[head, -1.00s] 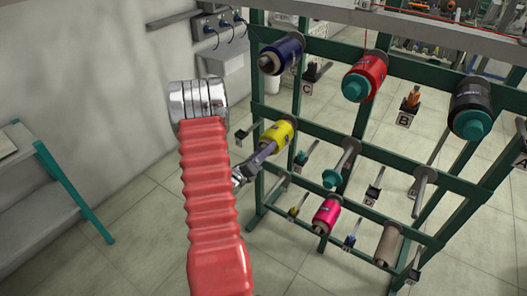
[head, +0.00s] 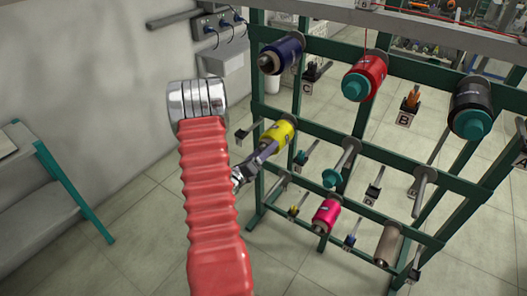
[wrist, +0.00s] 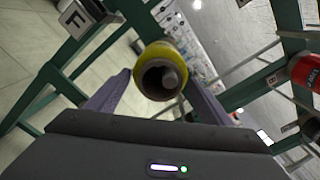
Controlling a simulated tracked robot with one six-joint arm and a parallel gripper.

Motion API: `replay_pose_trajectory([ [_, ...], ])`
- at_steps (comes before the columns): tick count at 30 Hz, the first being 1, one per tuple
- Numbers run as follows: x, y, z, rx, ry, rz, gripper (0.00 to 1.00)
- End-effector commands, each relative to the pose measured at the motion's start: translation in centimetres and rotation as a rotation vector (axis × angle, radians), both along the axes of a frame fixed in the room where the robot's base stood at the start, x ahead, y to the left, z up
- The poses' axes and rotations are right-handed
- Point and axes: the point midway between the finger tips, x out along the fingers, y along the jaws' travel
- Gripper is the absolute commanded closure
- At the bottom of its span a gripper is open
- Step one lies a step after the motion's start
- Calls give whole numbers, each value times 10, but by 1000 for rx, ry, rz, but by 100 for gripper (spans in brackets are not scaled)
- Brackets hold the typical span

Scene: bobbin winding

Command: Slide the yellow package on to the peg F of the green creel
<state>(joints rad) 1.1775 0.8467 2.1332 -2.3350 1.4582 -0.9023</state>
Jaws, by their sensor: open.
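The yellow package (head: 277,133) is at the left end of the creel's middle row, lying along the line of a peg there. In the wrist view the yellow package (wrist: 166,53) shows its hollow tube end, with a grey rod end, seemingly the peg, inside the bore. The label F (wrist: 75,18) is on the frame beside it. My gripper (head: 265,151) is at the package's near end. In the wrist view my gripper (wrist: 158,95) has its purple fingers spread on either side of the package's near end. The green creel (head: 330,47) carries the pegs.
A blue package (head: 284,54), a red package (head: 364,76) and a black package (head: 471,107) hang on the top row. A pink package (head: 326,214) and a beige one (head: 389,243) are below. A grey shelf (head: 40,210) stands at left, with open floor between.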

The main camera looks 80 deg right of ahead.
Motion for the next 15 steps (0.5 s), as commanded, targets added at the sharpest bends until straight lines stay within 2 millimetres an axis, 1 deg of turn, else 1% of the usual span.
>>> replay_pose_trajectory([
  [5,7,13,0,2,0,3,26],
  [8,12,26,1,0,1,4,26],
  [15,29,63,0,0,1,4,26],
])
